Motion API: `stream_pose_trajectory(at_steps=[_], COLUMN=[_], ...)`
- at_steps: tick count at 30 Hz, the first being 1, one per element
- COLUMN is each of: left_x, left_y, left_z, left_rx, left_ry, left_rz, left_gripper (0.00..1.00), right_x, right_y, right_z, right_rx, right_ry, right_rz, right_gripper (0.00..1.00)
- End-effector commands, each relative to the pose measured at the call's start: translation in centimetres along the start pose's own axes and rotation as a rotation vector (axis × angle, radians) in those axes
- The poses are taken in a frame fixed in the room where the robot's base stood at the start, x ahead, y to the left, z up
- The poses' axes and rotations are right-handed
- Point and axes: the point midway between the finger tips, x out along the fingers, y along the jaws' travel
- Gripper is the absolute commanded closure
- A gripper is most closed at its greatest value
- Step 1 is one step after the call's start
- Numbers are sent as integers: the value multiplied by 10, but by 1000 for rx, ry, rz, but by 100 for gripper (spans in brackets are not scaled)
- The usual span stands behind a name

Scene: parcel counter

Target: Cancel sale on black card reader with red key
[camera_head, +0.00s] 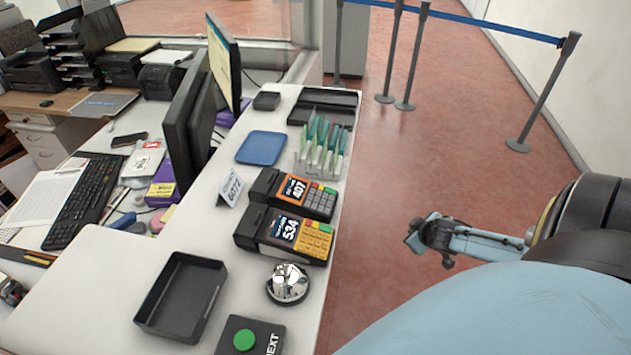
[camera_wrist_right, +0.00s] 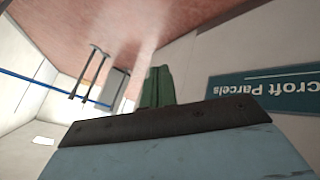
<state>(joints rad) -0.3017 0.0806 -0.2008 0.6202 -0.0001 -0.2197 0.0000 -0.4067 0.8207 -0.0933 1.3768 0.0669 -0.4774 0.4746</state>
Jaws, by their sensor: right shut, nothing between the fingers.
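Two dark card readers lie side by side on the white counter in the head view. The nearer one (camera_head: 285,235) has a black-framed screen showing 534 and an orange-yellow keypad. The farther one (camera_head: 293,196) has an orange screen frame showing 407 and grey keys. My right gripper (camera_head: 428,238) is shut and empty, over the floor to the right of the counter, apart from both readers. The right wrist view shows no reader. My left gripper is not in view.
A silver bell (camera_head: 288,284), black tray (camera_head: 180,297) and green-button box (camera_head: 250,338) stand nearer on the counter. Clear floor (camera_head: 400,160) lies right of the counter.

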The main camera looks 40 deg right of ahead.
Motion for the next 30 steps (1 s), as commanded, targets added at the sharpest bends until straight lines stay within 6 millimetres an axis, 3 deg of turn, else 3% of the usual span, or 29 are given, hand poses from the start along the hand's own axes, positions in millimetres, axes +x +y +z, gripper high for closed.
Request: stream_pose_trajectory(at_steps=[1, 3, 7, 11, 15, 18, 22, 30], left_x=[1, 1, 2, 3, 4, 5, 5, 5], left_y=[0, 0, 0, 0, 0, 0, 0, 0], left_z=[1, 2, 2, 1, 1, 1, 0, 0], left_rx=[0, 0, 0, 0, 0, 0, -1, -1], left_ry=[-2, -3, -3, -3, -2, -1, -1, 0], left_rz=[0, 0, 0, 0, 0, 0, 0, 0], left_gripper=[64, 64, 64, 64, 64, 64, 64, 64], right_x=[-10, -27, -69, -122, -183, -218, -249, -264], right_y=[19, 36, 52, 42, 6, -22, -49, -62], right_z=[-33, -76, -155, -228, -282, -300, -309, -310], right_rx=[-16, -26, -59, -113, -185, -232, -274, -292], right_ry=[47, 106, 217, 323, 408, 442, 464, 470], right_rz=[14, 27, 28, -4, -67, -117, -164, -188], right_gripper=[100, 100, 100, 100, 100, 100, 100, 100])
